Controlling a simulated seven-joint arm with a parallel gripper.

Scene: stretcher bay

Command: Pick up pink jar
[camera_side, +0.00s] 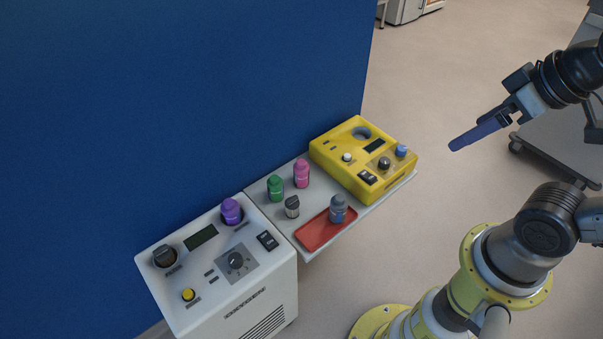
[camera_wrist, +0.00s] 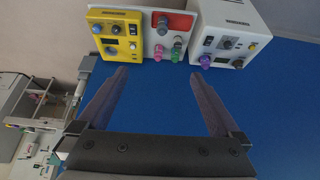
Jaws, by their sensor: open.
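The pink jar (camera_side: 301,173) stands upright on the grey shelf (camera_side: 264,206), between the green jar (camera_side: 275,188) and the yellow device. In the wrist view the pink jar (camera_wrist: 158,51) is small and lies beyond my fingers, next to the green jar (camera_wrist: 169,57). My gripper (camera_side: 452,147) is in the air to the right of the shelf, well apart from the jar. In the wrist view its two fingers (camera_wrist: 157,75) are spread wide with nothing between them.
A yellow device (camera_side: 338,153) stands right of the pink jar. A red tray (camera_side: 315,235) bears a grey-blue jar (camera_side: 338,209). A dark grey jar (camera_side: 292,207) stands nearby. A white device (camera_side: 195,294) holding a purple jar (camera_side: 231,211) is at left. A blue wall (camera_side: 180,90) rises behind.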

